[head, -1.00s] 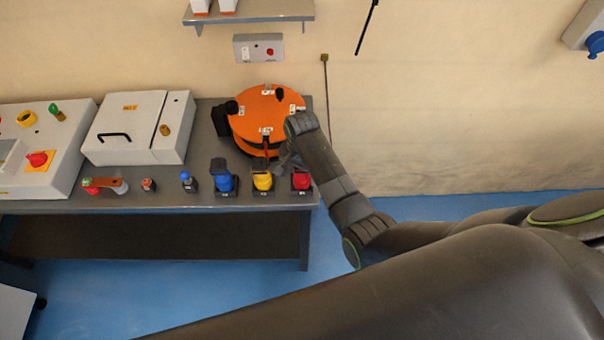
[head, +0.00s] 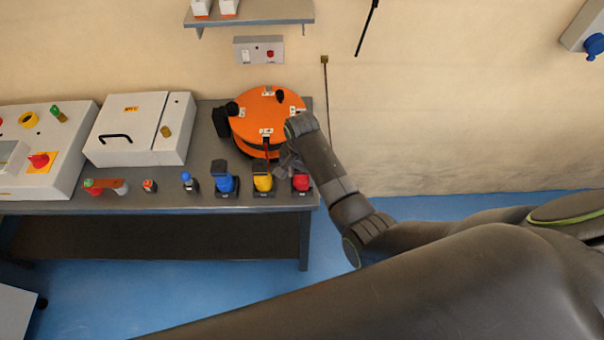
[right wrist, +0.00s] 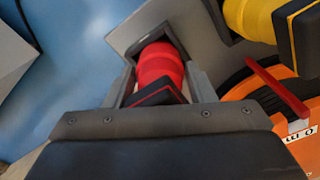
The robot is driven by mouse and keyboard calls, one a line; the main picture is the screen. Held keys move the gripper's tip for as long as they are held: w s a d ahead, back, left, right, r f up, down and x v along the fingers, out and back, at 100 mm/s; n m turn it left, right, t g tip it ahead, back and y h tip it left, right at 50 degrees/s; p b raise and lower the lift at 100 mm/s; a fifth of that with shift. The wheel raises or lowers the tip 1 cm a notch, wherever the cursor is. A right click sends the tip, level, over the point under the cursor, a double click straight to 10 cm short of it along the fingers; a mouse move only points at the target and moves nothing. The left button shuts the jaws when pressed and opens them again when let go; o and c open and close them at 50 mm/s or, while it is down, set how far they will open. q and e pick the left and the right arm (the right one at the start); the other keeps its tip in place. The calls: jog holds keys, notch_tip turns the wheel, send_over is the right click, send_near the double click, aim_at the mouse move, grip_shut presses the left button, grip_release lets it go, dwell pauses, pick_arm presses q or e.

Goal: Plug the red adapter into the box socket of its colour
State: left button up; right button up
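The red adapter (head: 301,182) stands at the table's front right corner, at the right end of a row with a yellow one (head: 262,182) and a blue one (head: 224,183). In the right wrist view the red adapter (right wrist: 160,66) is a ribbed red body with a black, red-edged end. My right gripper (head: 290,166) is just behind and above it in the head view. In the wrist view its fingers (right wrist: 163,88) lie on both sides of the red body and look open; contact is unclear. My left gripper is not in view. No red box socket can be made out.
An orange reel (head: 262,112) stands close behind the row, and the yellow adapter (right wrist: 250,18) is close beside the red one. A grey box with a blue socket (head: 594,44) hangs on the wall at upper right. Grey-white boxes (head: 128,125) fill the table's left.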

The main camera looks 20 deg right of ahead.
jog(key=c, duration=0.5)
jog(key=shift+c, duration=0.2)
jog(key=shift+r, duration=0.1)
jog(key=shift+r+p, duration=0.4)
jog(key=shift+r, duration=0.4)
jog(key=shift+r, duration=0.2)
jog(key=shift+r, duration=0.5)
jog(key=shift+r, duration=0.2)
jog(key=shift+r, duration=2.4)
